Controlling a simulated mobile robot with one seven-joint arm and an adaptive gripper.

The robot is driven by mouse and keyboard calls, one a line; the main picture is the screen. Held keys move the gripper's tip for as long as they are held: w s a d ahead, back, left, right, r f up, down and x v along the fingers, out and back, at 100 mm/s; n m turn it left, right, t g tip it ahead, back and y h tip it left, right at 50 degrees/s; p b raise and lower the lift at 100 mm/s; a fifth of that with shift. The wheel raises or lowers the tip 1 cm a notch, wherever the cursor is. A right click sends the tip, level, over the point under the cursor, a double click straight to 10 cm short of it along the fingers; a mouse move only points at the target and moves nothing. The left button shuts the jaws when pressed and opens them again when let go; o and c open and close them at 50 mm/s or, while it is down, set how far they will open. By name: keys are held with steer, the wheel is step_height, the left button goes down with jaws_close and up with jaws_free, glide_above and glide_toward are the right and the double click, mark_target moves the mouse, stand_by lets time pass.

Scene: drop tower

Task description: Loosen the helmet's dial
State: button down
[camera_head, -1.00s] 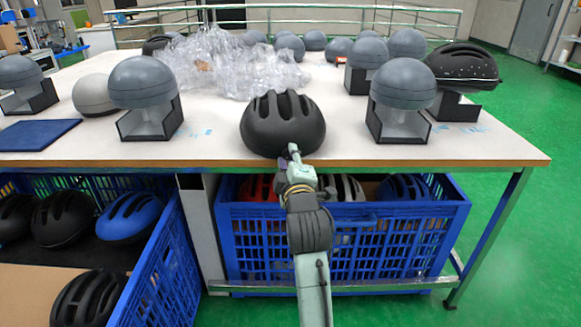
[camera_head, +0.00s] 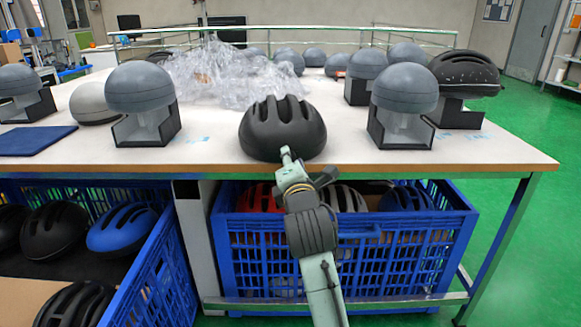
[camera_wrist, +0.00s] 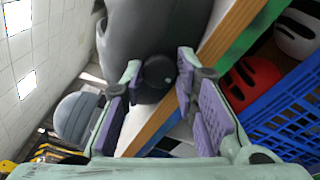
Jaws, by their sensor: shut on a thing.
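The black vented helmet (camera_head: 282,128) sits on the table near its front edge, its rear toward me. In the wrist view the helmet (camera_wrist: 130,30) is a dark grey shell at the top. Its round dark dial (camera_wrist: 156,80) shows between the fingertips of my gripper (camera_wrist: 160,64). The purple-padded fingers stand on either side of the dial and are shut on it. In the head view my gripper (camera_head: 287,154) reaches the helmet's lower rear edge from the front. The dial is hidden there by my gripper.
The white table (camera_head: 225,145) carries grey dome headforms on black stands (camera_head: 140,88) (camera_head: 404,90) either side of the helmet. Crumpled clear plastic (camera_head: 228,68) lies behind. A blue crate of helmets (camera_head: 345,250) stands below the table edge, close under my arm.

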steer(key=shift+n, duration=0.3)
steer(key=c, duration=1.2)
jaws_free()
steer(key=shift+c, duration=0.2)
steer(key=s+d, duration=0.1)
steer(key=s, duration=0.6)
steer(key=shift+s, duration=0.25)
